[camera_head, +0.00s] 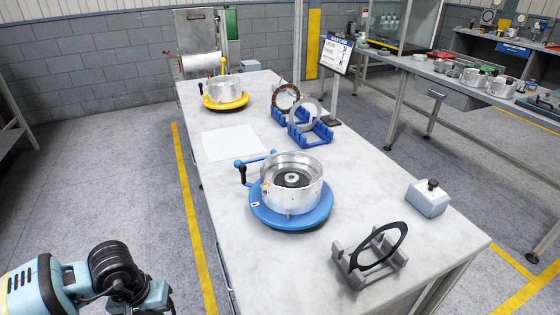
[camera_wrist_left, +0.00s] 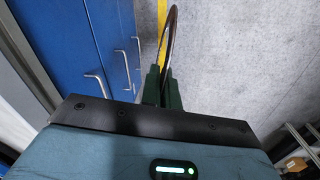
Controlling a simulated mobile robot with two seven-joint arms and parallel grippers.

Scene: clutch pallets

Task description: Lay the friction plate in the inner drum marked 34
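My left gripper (camera_wrist_left: 161,88), in the left wrist view, has its dark green fingers closed on a thin brown ring-shaped plate (camera_wrist_left: 169,40) seen edge-on, apparently a friction plate. Only my left arm shows low left in the head view; its gripper does not. A silver drum (camera_head: 308,194) with a dark hub inside stands on a blue round base (camera_head: 320,215). A second silver drum (camera_head: 218,90) stands on a yellow base (camera_head: 225,103) at the far end. No 34 marking is readable. My right gripper is out of view.
A grey rack (camera_head: 350,271) holds a black ring plate (camera_head: 397,236). A grey box with a black knob (camera_head: 428,200) sits at the right edge. White sheet (camera_head: 231,143) lies flat.

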